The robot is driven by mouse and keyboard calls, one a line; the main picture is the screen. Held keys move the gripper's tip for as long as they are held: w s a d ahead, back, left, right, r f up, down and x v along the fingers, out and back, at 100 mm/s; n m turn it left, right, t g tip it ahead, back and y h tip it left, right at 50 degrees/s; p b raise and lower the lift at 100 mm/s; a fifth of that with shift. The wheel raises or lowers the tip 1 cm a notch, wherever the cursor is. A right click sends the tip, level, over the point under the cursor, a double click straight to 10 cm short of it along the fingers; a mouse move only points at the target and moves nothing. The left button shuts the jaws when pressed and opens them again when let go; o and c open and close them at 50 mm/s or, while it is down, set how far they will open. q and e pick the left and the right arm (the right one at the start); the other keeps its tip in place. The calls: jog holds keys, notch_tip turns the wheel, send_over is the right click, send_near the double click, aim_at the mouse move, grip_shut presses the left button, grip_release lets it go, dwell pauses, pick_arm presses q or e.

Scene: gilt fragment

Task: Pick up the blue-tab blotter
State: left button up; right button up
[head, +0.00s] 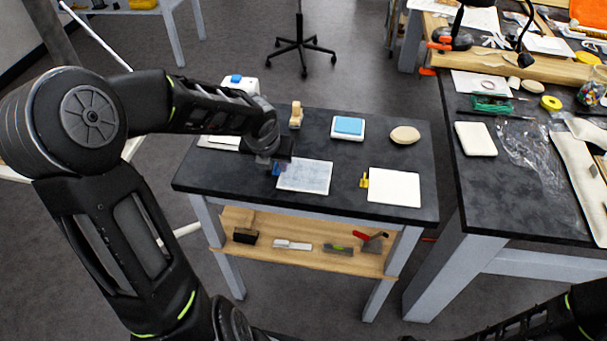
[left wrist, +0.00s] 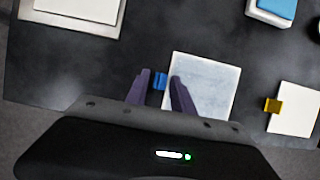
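The blue-tab blotter is a pale grey-blue square sheet (head: 305,177) lying on the dark tabletop; it also shows in the left wrist view (left wrist: 208,88). Its blue tab (left wrist: 160,82) sticks out from its left edge. My left gripper (head: 272,163) is over the tab. In the left wrist view the two purple-grey fingers (left wrist: 160,77) are apart, with the tab seen between them. I cannot tell how high the fingertips are above the table. The head view shows the tab partly hidden by the gripper. My right gripper is out of view; only part of its arm shows at bottom right.
A white blotter (head: 396,187) with a yellow tab (head: 364,180) lies to the right. Behind are a blue-topped white block (head: 348,126), an oval beige stone (head: 405,135) and a wooden piece (head: 296,115). A cluttered table (head: 520,190) stands at the right.

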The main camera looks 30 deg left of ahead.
pick_arm(q)
jog(key=shift+c, duration=0.6)
grip_shut()
